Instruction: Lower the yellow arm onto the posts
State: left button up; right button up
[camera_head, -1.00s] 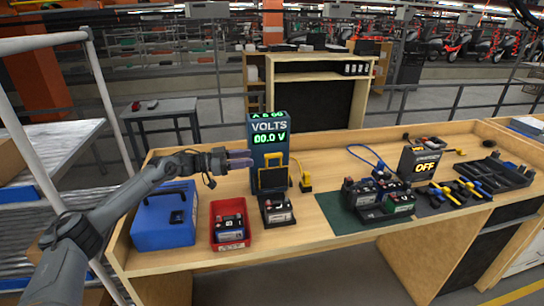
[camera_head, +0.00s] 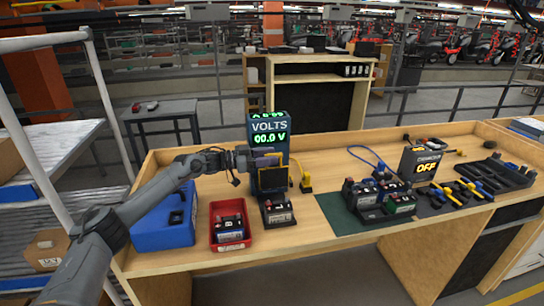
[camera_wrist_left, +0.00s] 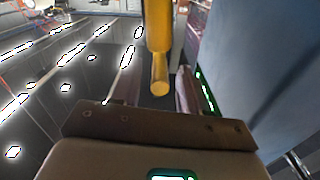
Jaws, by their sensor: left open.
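The yellow arm (camera_wrist_left: 159,50) is a bar with a rounded end. In the left wrist view it reaches between the two fingers of my left gripper (camera_wrist_left: 155,86), which are apart on either side of it. In the head view my left gripper (camera_head: 266,160) is at the front of the blue volt meter (camera_head: 270,130), which reads 00.0 V, and partly covers the yellow arm. A dark battery (camera_head: 277,212) sits below, in front of the meter. Its posts are too small to make out clearly. My right gripper is not in view.
A blue box (camera_head: 163,222) and a red tray (camera_head: 215,240) holding a battery stand left of the meter. A yellow-handled plug (camera_head: 306,184) is just right of it. Several batteries (camera_head: 380,195) sit on a green mat.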

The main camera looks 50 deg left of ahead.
pick_arm(q)
jog(key=shift+w+d, duration=0.3)
jog(key=shift+w, duration=0.35)
grip_shut()
